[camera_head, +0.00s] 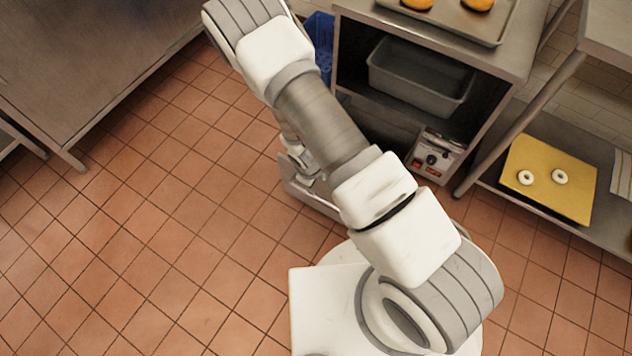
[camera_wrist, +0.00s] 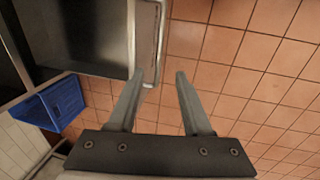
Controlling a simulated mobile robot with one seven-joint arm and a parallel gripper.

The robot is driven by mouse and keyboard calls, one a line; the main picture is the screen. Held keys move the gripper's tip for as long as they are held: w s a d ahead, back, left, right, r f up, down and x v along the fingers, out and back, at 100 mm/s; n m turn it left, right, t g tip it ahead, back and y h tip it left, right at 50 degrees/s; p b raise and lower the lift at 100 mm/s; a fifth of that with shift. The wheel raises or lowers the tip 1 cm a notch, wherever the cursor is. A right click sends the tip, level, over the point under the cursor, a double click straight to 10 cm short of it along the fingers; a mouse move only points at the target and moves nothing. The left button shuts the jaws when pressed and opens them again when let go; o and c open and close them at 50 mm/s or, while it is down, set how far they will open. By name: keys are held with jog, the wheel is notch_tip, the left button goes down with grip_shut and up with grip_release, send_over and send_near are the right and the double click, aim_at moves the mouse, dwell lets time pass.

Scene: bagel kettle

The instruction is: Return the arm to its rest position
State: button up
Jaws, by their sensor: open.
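My gripper (camera_wrist: 160,78) is open in the wrist view, with its two fingers apart and nothing between them. Tiled floor and the edge of a steel unit lie beyond the fingertips. In the head view my white and grey arm reaches from my base at the bottom right up to the top middle and folds back down. The gripper fingers cannot be made out there.
A steel cabinet (camera_head: 524,52) stands at the upper right, with a tray (camera_head: 478,30) of bagels on top and a grey bin (camera_head: 420,78) inside. A yellow board (camera_head: 578,201) with two pale rings lies on a right-hand shelf. A blue crate (camera_wrist: 66,103) stands near the cabinet.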

dwell(0.4)
jog(key=w+d+r+m, duration=0.1)
jog(key=r+m, duration=0.1)
jog(key=r, duration=0.8)
jog(key=w+d+r+m+t+y, duration=0.1)
jog(key=w+r+m, duration=0.1)
jog(key=r, duration=0.7)
jog(key=w+d+r+m, duration=0.1)
jog(key=r+m, duration=0.1)
jog(key=r, duration=0.8)
jog(key=s+d+r+m+t, duration=0.15)
jog(key=s+d+r, duration=0.25)
jog(key=s+r, duration=0.55)
jog(key=s+d+r+m+t, duration=0.1)
jog(key=s+d+r+m, duration=0.25)
jog(key=s+r, duration=0.6)
notch_tip(320, 180, up, 20)
jog(key=w+p, duration=0.1)
jog(key=p, duration=1.6)
jog(key=shift+f, duration=0.25)
